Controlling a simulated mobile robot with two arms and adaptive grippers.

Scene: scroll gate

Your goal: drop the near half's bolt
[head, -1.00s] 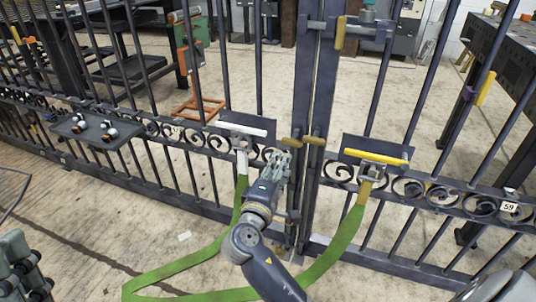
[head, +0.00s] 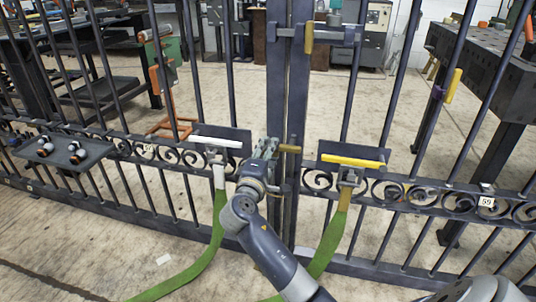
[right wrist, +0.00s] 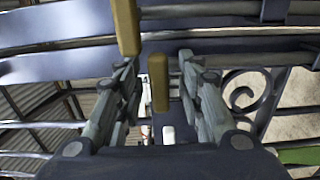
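The dark metal gate's two halves meet at the tall centre posts (head: 289,75). A brass-coloured bolt handle (head: 290,148) juts from these posts at about rail height. My right gripper (head: 268,146) is at the posts, just left of that handle. In the right wrist view its fingers (right wrist: 160,75) are spread apart. A short brass handle (right wrist: 158,82) shows in the gap between them, and I see no finger touching it. A second, longer brass handle (right wrist: 127,25) hangs above the left finger. The bolt rods are mostly hidden. My left gripper is not in view.
A white-handled plate (head: 217,140) and a yellow-handled plate (head: 353,162) flank the posts, with green straps (head: 330,245) hanging below. A higher cross latch has a yellow handle (head: 309,38). A small shelf (head: 65,153) with knobs is at left.

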